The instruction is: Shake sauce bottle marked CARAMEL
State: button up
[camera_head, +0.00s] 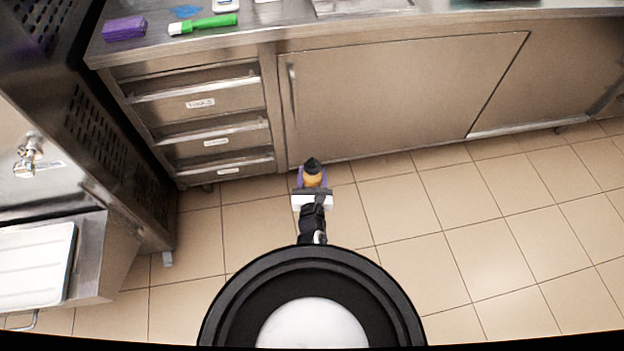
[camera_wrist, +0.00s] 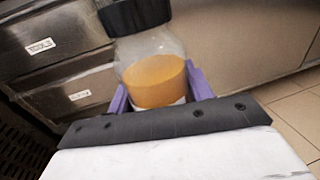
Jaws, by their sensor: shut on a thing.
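A clear sauce bottle with a black cap and amber contents (camera_wrist: 155,82) stands between the purple fingers of my gripper (camera_wrist: 160,92) in the wrist view. The gripper is shut on it. The bottle leans slightly in that view, cap up. Its label is mostly hidden behind the gripper, so I cannot read a marking. In the head view the bottle (camera_head: 312,180) shows from above, held by my gripper (camera_head: 312,182) over the tiled floor, in front of the steel counter.
The steel counter (camera_head: 290,33) has labelled drawers (camera_head: 205,125) and a cabinet door (camera_head: 400,95). On it lie a purple block (camera_head: 124,28) and a green marker-like item (camera_head: 203,24). A metal machine (camera_head: 100,130) stands at left. The tiled floor at right (camera_head: 480,220) is clear.

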jog(key=r, duration=0.4)
jog(key=shift+w+a+r, duration=0.1)
jog(key=shift+a, duration=0.2)
jog(key=shift+r, duration=0.75)
jog(key=shift+d, duration=0.15)
jog(key=f, duration=0.5)
jog(key=shift+s+d+f, duration=0.2)
jog(key=shift+d+f, duration=0.05)
jog(key=shift+f, duration=0.4)
jog(key=shift+w+a, duration=0.1)
jog(key=shift+a, duration=0.05)
jog(key=shift+r, duration=0.1)
